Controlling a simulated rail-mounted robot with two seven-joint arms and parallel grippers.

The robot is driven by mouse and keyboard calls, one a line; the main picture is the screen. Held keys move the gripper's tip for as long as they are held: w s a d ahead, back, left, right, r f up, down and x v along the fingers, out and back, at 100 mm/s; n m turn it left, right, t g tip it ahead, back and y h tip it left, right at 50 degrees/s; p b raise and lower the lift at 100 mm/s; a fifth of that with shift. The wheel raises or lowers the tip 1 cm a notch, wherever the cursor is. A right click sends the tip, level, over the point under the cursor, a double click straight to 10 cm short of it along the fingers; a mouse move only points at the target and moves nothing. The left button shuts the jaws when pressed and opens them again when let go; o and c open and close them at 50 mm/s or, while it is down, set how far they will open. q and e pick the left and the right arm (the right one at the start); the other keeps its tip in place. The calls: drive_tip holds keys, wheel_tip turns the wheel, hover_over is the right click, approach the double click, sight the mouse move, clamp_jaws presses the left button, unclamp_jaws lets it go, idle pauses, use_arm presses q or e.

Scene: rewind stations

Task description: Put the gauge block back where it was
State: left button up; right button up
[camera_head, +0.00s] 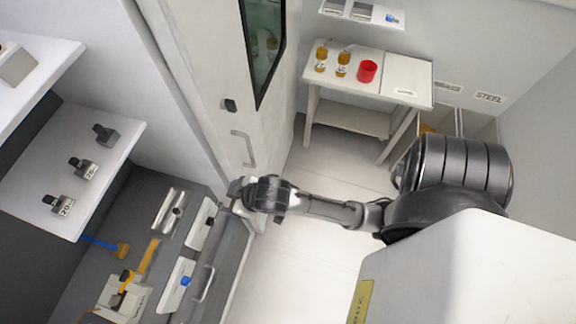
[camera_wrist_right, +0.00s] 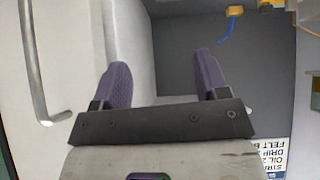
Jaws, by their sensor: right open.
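I cannot tell for certain which thing is the gauge block. A metallic piece (camera_head: 170,213) lies on the grey surface at the lower left, and a pale box (camera_head: 15,64) sits on the upper left shelf. My right gripper (camera_head: 235,193) is beside the cabinet door, near the lower end of its handle and above the drawer fronts. In the right wrist view its two purple-padded fingers (camera_wrist_right: 163,78) are spread, with nothing between them. My left gripper is not in view.
The door handle (camera_head: 244,148) also shows in the wrist view (camera_wrist_right: 35,65). Several tool holders (camera_head: 84,168) stand on the left shelf. A blue-handled brush (camera_head: 98,242) lies below it. The middle floor is clear.

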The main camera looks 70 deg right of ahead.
drive_tip(key=s+f+g, duration=0.2)
drive_tip(key=s, duration=0.6)
drive_tip(key=s+f+g, duration=0.2)
drive_tip(key=s+g, duration=0.1)
drive_tip(key=s, duration=0.5)
drive_tip(key=shift+s+d+f+n, duration=0.2)
drive_tip(key=shift+s+f+n, duration=0.05)
drive_tip(key=shift+s+n, duration=0.05)
wheel_tip(320, 180, up, 8)
drive_tip(key=p, duration=0.8)
drive_tip(key=shift+r, duration=0.2)
